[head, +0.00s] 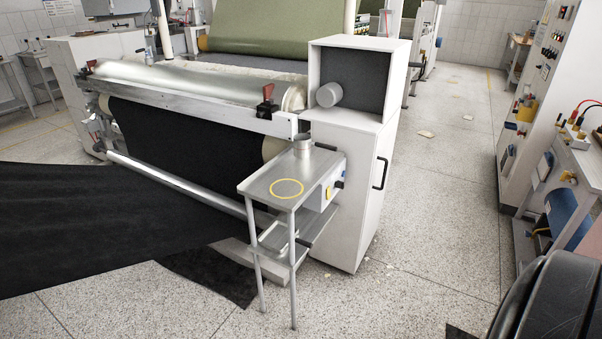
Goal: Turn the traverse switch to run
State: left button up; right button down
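No switch can be read as the traverse switch at this size. A small pale control box (327,194) with dark knobs and a blue patch is mounted at the right side of a small metal side table (262,187). The table stands against the white end cabinet (362,165) of a roller machine. Which way any knob on the box points is too small to tell. Neither of my grippers is in view.
A metal cup (303,143) stands at the table's back, and a yellow ring (287,188) marks its top. Black cloth (100,225) spreads left from the machine. A panel with several controls (545,60) stands at right. The speckled floor (430,220) between is mostly clear.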

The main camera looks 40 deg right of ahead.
aim_at(340, 184)
jog(key=l+u, duration=0.3)
jog(key=l, duration=0.8)
jog(key=k+l+u, duration=0.1)
jog(key=l+u, duration=0.25)
jog(key=l, duration=0.7)
